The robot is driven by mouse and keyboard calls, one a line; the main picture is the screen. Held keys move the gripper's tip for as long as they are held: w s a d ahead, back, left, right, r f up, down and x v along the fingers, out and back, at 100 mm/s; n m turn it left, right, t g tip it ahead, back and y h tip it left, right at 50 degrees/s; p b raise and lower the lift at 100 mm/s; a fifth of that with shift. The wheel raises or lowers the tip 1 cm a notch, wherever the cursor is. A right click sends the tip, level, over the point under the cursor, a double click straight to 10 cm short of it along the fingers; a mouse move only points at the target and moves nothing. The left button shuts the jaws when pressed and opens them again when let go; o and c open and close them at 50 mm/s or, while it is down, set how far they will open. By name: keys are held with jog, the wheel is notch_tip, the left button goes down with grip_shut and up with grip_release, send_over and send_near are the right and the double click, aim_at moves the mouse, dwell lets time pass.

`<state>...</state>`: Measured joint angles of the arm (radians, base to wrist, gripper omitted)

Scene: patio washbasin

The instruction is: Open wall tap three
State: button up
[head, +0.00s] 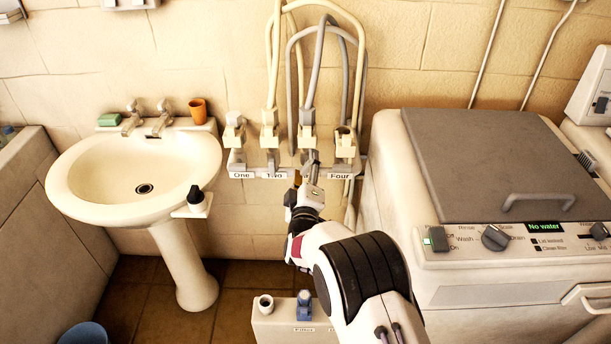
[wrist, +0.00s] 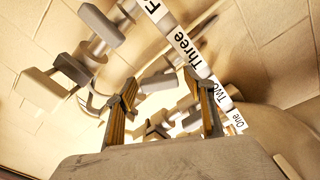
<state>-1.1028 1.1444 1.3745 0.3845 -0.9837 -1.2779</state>
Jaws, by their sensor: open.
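Wall tap three (head: 306,136) is the third from the left in a row of four taps, with a grey hose fitting on top. Its label is hidden behind my gripper in the head view, but the label Three (wrist: 182,48) reads clearly in the wrist view. My gripper (head: 311,166) is just in front of and below this tap. In the wrist view my gripper (wrist: 160,82) has its two fingers apart, with pale tap parts seen between and beyond them. I cannot tell whether a finger touches the tap or which way its handle is turned.
Tap two (head: 269,135) and tap four (head: 344,143) stand close on either side, with hoses looping above. A washbasin (head: 75,180) is at left, a washing machine (head: 470,240) reading "No water" at right. A box labelled Filter (head: 275,325) is below.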

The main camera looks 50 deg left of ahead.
jog(key=shift+s+d, duration=0.1)
jog(key=shift+s, duration=0.05)
jog(key=v, duration=1.1)
jog(key=shift+s+d, duration=0.15)
jog(key=shift+d, duration=0.1)
jog(key=shift+r, duration=0.1)
dwell(0.4)
jog(key=c, duration=0.5)
jog(key=shift+d, duration=0.1)
jog(key=shift+c, duration=1.1)
jog(key=w+a+m, duration=0.1)
jog(key=m, duration=0.5)
jog(key=w+m, duration=0.1)
jog(key=m, duration=0.5)
jog(key=w+a+m, duration=0.1)
jog(key=m, duration=0.5)
jog(key=shift+a, duration=0.35)
